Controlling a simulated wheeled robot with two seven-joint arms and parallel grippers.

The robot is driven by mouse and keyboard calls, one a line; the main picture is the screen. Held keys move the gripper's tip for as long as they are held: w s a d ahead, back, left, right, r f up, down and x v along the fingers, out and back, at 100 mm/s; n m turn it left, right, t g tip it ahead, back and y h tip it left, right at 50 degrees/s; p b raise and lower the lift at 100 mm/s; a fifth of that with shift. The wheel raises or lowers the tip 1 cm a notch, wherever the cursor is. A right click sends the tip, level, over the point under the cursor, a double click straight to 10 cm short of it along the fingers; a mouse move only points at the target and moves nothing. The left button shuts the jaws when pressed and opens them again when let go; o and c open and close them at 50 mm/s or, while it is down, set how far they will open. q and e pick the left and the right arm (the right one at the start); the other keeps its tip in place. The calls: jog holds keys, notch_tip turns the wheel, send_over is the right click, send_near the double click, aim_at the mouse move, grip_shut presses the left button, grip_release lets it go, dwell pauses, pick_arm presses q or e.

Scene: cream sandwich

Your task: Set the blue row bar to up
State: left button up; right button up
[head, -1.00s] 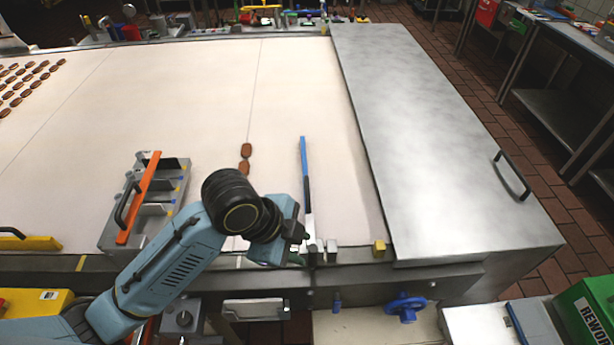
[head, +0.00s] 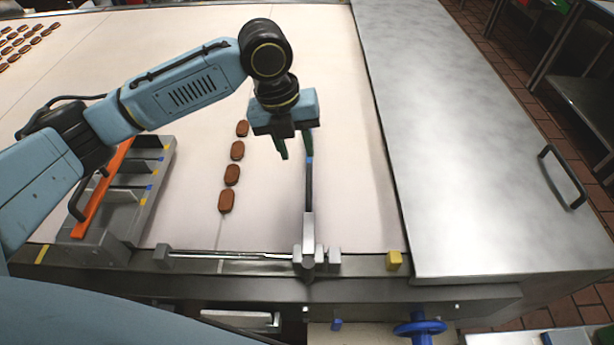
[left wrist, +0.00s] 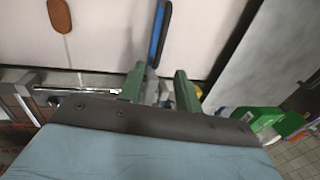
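The blue row bar (head: 309,160) extends from a metal hinge (head: 308,256) at the belt's front edge out over the cream belt. Its near part is dark grey, and my gripper hides its far part in the head view. My left gripper (head: 295,147) is open above the bar's far portion, with green fingers pointing down. In the left wrist view the blue bar (left wrist: 158,30) shows beyond and between the fingers of my left gripper (left wrist: 160,85). I cannot tell whether a finger touches it. My right gripper is not in view.
Several brown biscuits (head: 231,175) lie in a row left of the bar. A grey slotted unit with an orange bar (head: 102,187) stands further left. A steel cover (head: 450,140) with a black handle lies right. A metal rod (head: 225,256) runs along the front edge.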

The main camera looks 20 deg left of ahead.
aim_at(308, 184)
pick_arm(q)
jog(key=f, duration=0.3)
jog(key=d+f, duration=0.1)
jog(key=f, duration=0.2)
jog(key=d+f, duration=0.1)
jog(key=f, duration=0.3)
jog(key=shift+w, duration=0.35)
grip_shut()
